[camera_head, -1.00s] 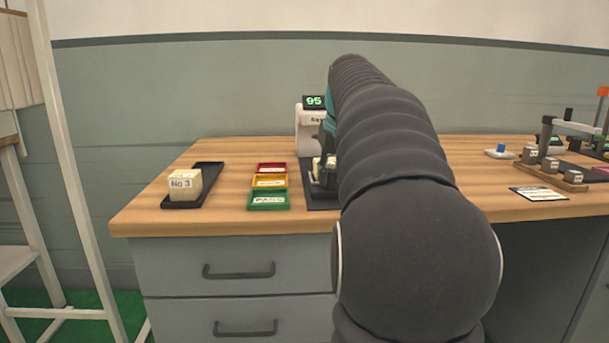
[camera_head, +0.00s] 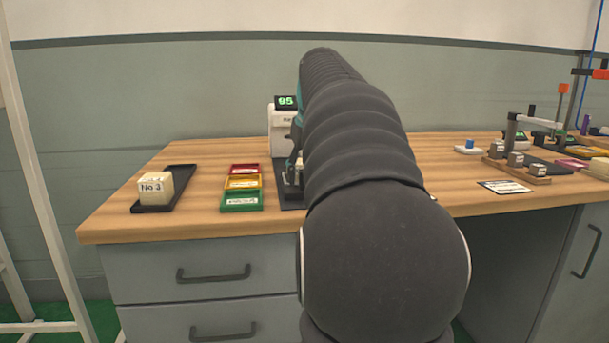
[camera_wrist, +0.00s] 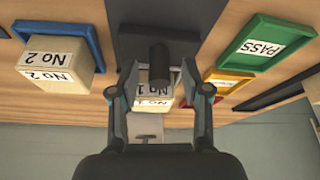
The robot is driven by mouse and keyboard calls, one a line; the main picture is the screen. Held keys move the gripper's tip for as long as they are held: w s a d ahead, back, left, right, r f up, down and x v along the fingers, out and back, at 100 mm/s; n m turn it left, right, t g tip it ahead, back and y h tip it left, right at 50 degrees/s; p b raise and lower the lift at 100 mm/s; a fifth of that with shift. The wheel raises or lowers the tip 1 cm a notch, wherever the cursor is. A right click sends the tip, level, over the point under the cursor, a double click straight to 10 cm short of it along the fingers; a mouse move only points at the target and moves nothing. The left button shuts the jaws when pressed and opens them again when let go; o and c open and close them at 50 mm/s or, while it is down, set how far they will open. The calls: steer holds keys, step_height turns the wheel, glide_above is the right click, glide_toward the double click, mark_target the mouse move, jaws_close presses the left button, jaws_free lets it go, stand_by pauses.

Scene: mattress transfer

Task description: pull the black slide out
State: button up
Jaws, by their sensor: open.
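The black slide (camera_wrist: 158,18) is a flat dark plate, seen from above in the wrist view, with a dark round handle (camera_wrist: 159,62) standing near its end. A white block marked No 1 (camera_wrist: 152,91) shows just behind the handle. My gripper (camera_wrist: 160,72) is open, with one finger on each side of the handle; whether the fingers touch it cannot be told. In the head view the slide (camera_head: 290,197) shows as a dark strip in front of the white device with a green 95 display (camera_head: 286,102).
Red, yellow and green trays (camera_head: 241,201) stand left of the slide. A No 3 block (camera_head: 155,187) sits on a black tray (camera_head: 183,180). Small weights (camera_head: 515,159) stand at the right.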

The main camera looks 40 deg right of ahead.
steer(key=v, duration=1.1)
steer(key=shift+s, duration=0.1)
steer(key=s+a+f+n+p, duration=0.1)
steer(key=s+a+f, duration=0.1)
steer(key=a+f, duration=0.5)
steer(key=s+a+f+n+p, duration=0.15)
steer(key=a+f, duration=0.25)
steer(key=a, duration=0.6)
steer(key=s+a+f, duration=0.4)
steer(key=s+f, duration=0.1)
steer(key=f, duration=0.4)
steer(key=s+a+f+n+t+y, duration=0.1)
steer(key=s+a+f, duration=0.4)
steer(key=f, duration=0.3)
steer(key=shift+s+a+f, duration=0.25)
steer(key=shift+s+f, duration=0.15)
steer(key=shift+s, duration=0.4)
steer(key=shift+c, duration=0.9)
steer(key=shift+d, duration=0.1)
